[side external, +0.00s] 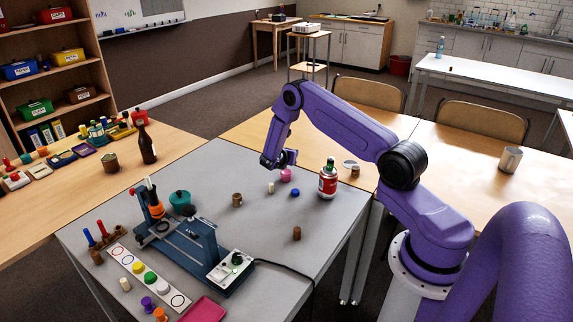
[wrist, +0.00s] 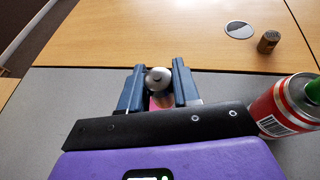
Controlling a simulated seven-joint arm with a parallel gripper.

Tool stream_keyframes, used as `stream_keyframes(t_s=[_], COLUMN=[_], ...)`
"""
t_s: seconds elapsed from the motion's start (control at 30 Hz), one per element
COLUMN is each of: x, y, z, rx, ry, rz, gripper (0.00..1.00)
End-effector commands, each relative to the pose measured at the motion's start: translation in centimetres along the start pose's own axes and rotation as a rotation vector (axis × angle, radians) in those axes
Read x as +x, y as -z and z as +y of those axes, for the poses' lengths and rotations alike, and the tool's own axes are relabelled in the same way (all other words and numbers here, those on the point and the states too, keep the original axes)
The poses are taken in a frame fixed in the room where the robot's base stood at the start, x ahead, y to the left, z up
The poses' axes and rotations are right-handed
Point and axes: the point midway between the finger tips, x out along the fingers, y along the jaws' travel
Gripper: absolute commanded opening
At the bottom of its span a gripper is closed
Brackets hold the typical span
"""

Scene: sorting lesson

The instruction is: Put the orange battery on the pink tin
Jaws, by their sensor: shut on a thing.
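My gripper (side external: 287,162) is shut on a small upright cylinder, the battery (wrist: 158,78). In the wrist view its round silver end with a small nub shows between the two blue fingers; its orange side is mostly hidden. The pink tin (side external: 286,176) stands on the grey table, directly below my gripper in the side view. In the wrist view a patch of pink shows under the battery between the fingers. I cannot tell whether the battery touches the tin.
A red can with a green top (side external: 328,179) stands close right of my gripper. A blue cap (side external: 295,193), a cream peg (side external: 271,188) and brown cylinders (side external: 237,200) stand nearby. A blue device (side external: 185,235) occupies the left front. The table's back edge is close.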

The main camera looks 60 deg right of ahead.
Motion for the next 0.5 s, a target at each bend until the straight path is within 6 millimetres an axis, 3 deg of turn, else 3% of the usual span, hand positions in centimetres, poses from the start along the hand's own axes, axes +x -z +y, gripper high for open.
stream_keyframes(t_s=[0.2, 0.5], x=[1.9, 3.1], y=[1.6, 2.5], z=[1.2, 1.9], rx=[0.0, 0.0], ry=[0.0, 0.0], rz=[0.0, 0.0], gripper=[0.01, 0.01])
